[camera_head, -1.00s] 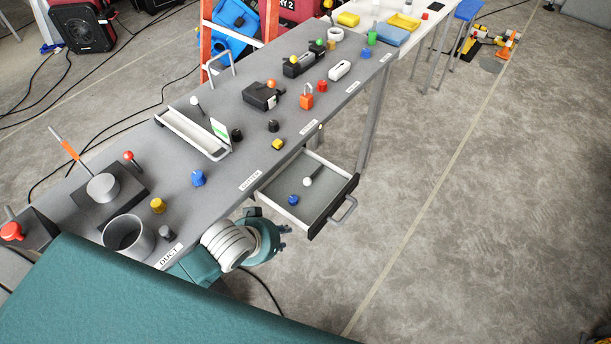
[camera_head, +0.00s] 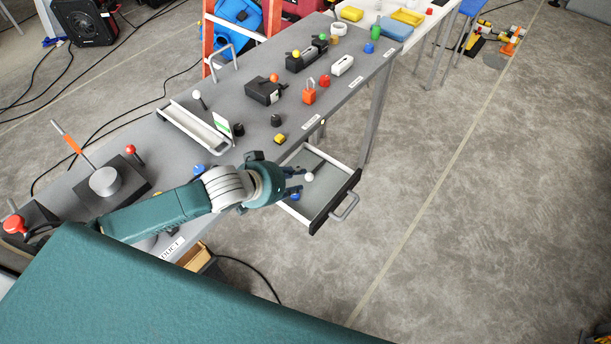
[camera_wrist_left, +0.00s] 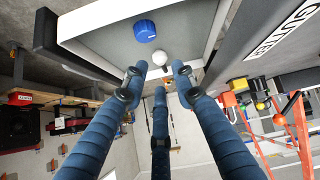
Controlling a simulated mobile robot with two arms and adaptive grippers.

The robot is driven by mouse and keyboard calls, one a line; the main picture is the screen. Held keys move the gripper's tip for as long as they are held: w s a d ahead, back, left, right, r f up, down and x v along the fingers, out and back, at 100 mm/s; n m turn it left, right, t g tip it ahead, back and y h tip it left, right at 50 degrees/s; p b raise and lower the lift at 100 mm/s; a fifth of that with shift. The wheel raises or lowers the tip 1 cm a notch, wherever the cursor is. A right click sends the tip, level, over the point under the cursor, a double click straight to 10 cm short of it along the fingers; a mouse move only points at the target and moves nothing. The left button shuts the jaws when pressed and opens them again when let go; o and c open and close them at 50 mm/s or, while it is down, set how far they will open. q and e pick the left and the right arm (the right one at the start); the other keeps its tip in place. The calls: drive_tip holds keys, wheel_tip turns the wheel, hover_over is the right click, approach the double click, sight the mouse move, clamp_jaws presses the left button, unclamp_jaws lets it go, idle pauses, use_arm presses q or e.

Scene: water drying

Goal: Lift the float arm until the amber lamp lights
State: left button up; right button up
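My left gripper (camera_head: 295,183) reaches over the open drawer-like tray (camera_head: 330,211) at the bench's front edge. In the left wrist view its three blue fingers (camera_wrist_left: 160,80) are spread and hold nothing. A white ball (camera_head: 309,177) is just beyond the fingertips, with a blue knob (camera_head: 295,197) near it. The white ball (camera_wrist_left: 160,57) and blue knob (camera_wrist_left: 145,31) also show in the left wrist view. I cannot tell whether the white ball belongs to the float arm. An orange dome (camera_head: 274,77) sits on a black box; I cannot tell which thing is the amber lamp.
The grey bench (camera_head: 232,160) carries several knobs, a white trough (camera_head: 188,126) and a red-topped lever (camera_head: 130,150). The tray's grey handle (camera_head: 346,208) sticks out in front. Open floor lies to the right. An orange ladder (camera_head: 208,45) stands behind.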

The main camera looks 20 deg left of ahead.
sight(307, 177)
use_arm(q)
drive_tip(key=x, duration=0.7)
drive_tip(key=shift+w, duration=0.1)
clamp_jaws()
